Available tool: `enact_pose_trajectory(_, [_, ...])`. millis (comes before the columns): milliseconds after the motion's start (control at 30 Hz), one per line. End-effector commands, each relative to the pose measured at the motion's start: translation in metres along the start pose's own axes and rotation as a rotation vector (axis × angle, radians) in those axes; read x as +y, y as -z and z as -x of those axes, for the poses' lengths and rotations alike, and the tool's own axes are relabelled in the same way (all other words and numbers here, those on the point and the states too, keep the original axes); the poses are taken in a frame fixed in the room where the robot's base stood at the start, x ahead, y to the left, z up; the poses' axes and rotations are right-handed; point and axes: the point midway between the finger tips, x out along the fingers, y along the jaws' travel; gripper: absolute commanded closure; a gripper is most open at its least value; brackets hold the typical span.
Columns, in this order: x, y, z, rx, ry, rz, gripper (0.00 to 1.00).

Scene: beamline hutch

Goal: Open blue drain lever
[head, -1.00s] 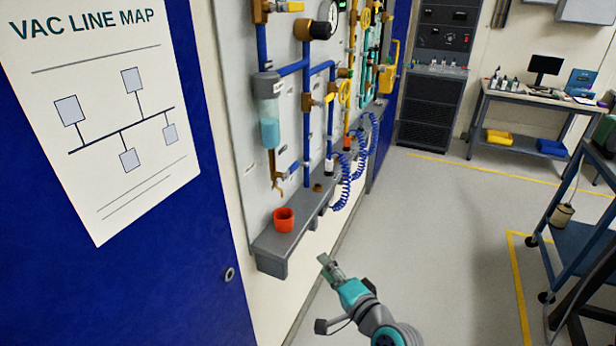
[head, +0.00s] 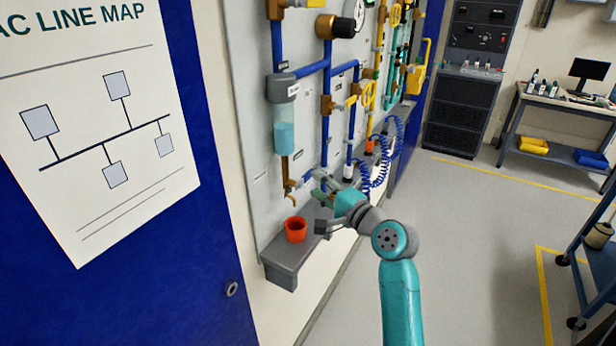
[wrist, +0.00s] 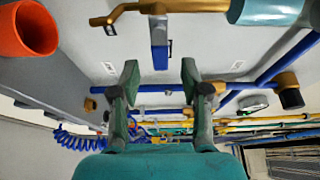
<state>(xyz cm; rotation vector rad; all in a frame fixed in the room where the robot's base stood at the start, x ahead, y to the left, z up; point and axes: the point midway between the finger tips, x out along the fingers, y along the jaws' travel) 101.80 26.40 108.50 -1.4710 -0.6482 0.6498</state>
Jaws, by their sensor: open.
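The blue drain lever (wrist: 159,45) shows at the top middle of the wrist view, joined to the brass drain tap (wrist: 125,12). In the head view the drain tap (head: 290,188) hangs below the reservoir (head: 284,130), which holds light blue liquid; the lever is too small there to make out clearly. My gripper (head: 318,184) is just right of the tap, above the grey ledge. In the wrist view my gripper (wrist: 161,80) is open, with its fingers apart and nothing between them. The lever lies ahead of the gap, apart from both fingertips.
A red cup (head: 295,230) stands on the grey ledge (head: 285,268) below the tap. Blue pipes, yellow-handled valves and coiled blue hoses (head: 378,165) are on the panel right of my gripper. The floor (head: 470,220) to the right is clear up to a blue cart (head: 598,265).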

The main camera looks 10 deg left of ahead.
Motion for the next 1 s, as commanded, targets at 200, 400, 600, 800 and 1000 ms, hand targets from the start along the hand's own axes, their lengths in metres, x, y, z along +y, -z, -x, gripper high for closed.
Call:
enact_pose_trajectory(200, [0.000,0.000,-0.034,-0.001,0.000,0.000,0.54])
enact_pose_trajectory(400, [0.000,0.000,-0.049,0.000,0.000,0.000,0.54])
enact_pose_trajectory(600, [0.000,0.000,-0.052,0.001,0.000,0.000,0.54])
enact_pose_trajectory(800, [0.000,0.000,-0.052,0.001,0.001,0.001,0.72])
enact_pose_trajectory(1000, [0.000,0.000,-0.052,0.001,0.001,0.001,1.00])
